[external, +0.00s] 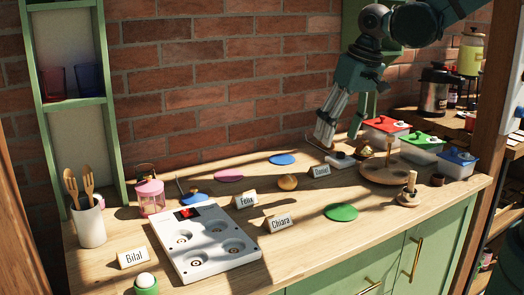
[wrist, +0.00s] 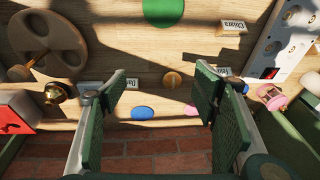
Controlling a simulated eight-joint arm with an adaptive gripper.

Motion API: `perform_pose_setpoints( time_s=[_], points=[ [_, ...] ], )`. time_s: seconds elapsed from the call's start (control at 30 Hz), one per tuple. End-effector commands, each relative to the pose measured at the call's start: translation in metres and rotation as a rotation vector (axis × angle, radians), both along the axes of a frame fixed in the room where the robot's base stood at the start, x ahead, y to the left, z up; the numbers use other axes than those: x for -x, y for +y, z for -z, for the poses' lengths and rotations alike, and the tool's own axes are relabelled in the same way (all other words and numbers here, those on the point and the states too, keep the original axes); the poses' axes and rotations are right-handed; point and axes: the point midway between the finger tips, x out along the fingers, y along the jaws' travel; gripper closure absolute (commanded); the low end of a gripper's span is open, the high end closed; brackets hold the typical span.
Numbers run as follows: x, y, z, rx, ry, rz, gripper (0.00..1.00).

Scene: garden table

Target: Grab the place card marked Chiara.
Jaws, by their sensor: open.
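The place card marked Chiara (external: 279,223) stands on the wooden table at the front middle, right of the white panel. In the wrist view the Chiara card (wrist: 233,27) shows at the upper right, upside down. My gripper (external: 325,138) is at the back of the table near the wall, behind and to the right of that card. In the wrist view its two fingers (wrist: 158,100) are spread wide with nothing between them. Other cards read Felix (external: 246,200), Daniel (external: 320,171) and Bilal (external: 132,258). The Daniel card is the closest to my fingers.
The white panel (external: 203,248) lies left of the Chiara card. A round wooden stand (external: 385,175) and lidded boxes (external: 420,147) are at the right. The brick wall (external: 215,70) is close behind my gripper.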

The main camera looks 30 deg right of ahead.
Motion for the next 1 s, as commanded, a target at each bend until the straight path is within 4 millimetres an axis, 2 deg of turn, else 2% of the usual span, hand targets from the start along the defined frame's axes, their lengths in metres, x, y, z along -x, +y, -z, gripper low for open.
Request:
perform_pose_setpoints(
  time_s=[0.53, 1.0],
  points=[
    [-0.006, 0.099, 0.036, 0.034, 0.117, -0.013, 0.40],
    [0.009, 0.179, 0.081, 0.084, 0.204, -0.016, 0.40]
  ],
)
